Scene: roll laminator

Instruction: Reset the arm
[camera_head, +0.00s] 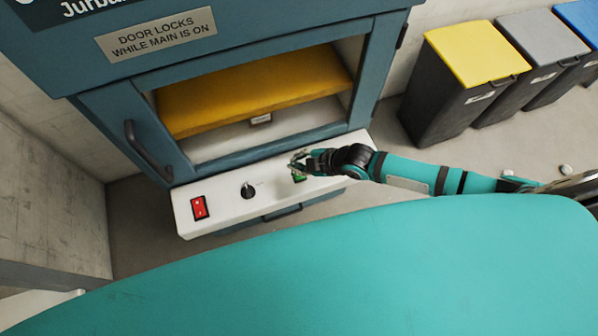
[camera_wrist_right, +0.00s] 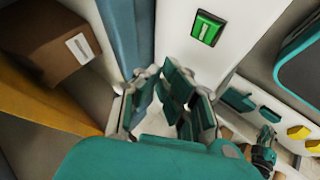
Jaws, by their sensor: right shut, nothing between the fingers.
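My right gripper (camera_head: 299,160) is over the right end of the machine's white control panel (camera_head: 225,212), close to the green switch (camera_head: 299,177). Its fingers (camera_wrist_right: 172,105) are shut and empty. In the right wrist view the green switch (camera_wrist_right: 207,28) is beyond the fingertips, with a gap in the picture; I cannot tell whether they touch. My right arm (camera_head: 415,175) reaches in from the right. My left gripper does not show in the head view.
The panel also has a red switch (camera_head: 199,207) and a black knob (camera_head: 248,191). Above it is a blue-framed door (camera_head: 137,135) with a handle. A yellow board (camera_head: 255,88) shows inside. Lidded bins (camera_head: 475,55) stand at right.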

